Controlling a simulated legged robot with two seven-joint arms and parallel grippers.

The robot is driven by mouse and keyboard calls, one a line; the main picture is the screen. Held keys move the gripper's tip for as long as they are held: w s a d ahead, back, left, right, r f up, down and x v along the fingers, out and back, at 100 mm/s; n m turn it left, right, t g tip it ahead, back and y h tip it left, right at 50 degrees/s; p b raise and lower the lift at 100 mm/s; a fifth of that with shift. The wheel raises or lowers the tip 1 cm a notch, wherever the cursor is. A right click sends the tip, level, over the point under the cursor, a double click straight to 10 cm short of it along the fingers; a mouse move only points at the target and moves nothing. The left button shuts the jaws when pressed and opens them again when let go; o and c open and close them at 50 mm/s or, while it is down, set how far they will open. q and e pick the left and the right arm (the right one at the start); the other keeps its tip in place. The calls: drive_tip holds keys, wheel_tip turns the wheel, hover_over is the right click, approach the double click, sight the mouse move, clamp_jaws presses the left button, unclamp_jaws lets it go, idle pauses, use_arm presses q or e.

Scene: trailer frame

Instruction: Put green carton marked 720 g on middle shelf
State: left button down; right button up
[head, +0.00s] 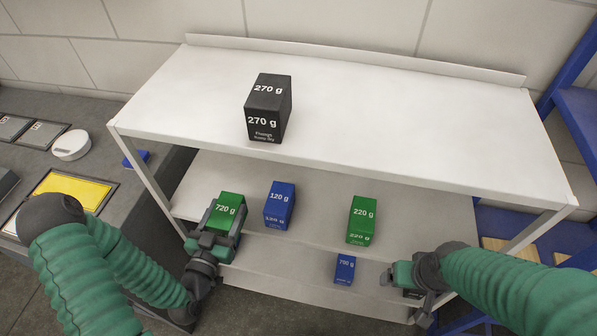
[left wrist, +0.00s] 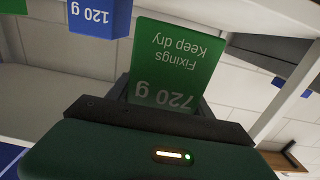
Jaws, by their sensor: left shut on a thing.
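The green carton marked 720 g (head: 230,201) is held in my left gripper (head: 221,226) at the left part of the middle shelf (head: 322,205). In the left wrist view the carton (left wrist: 172,62) stands between the jaws, its lettering upside down in the picture. The gripper hides its lower part, so I cannot tell whether it touches the shelf. My right gripper (head: 405,276) is low at the right front of the rack; its fingers are too hidden to tell their state.
A blue 120 g carton (head: 279,206) stands just right of the held carton, and a green 220 g carton (head: 361,220) farther right. A small blue carton (head: 345,270) is lower down. A black 270 g carton (head: 268,108) stands on the top shelf (head: 400,130), which overhangs the middle one.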

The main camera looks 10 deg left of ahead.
sight(222, 191)
use_arm(q)
drive_tip(key=shift+s+a+r, duration=0.2)
drive_tip(key=a, duration=0.1)
drive_tip(key=w+a, duration=0.1)
drive_tip(key=shift+w+a+r, duration=0.15)
drive_tip(key=shift+a, duration=0.15)
drive_tip(key=w+a+f, duration=0.1)
drive_tip(key=w+a, duration=0.2)
drive_tip(key=w+a+f, duration=0.2)
drive_tip(key=w, duration=0.1)
drive_tip(key=w+a+f, duration=0.1)
drive_tip(key=w+a, duration=0.2)
drive_tip(key=shift+w+a+f+p, duration=0.3)
drive_tip(key=shift+w+a+f, duration=0.05)
drive_tip(key=shift+f, duration=0.3)
use_arm(e)
drive_tip(key=shift+s+a+r, duration=0.2)
drive_tip(key=shift+s+r, duration=0.35)
use_arm(q)
drive_tip(key=shift+d, duration=0.1)
drive_tip(key=shift+c, duration=2.1)
unclamp_jaws()
drive_tip(key=shift+f, duration=0.1)
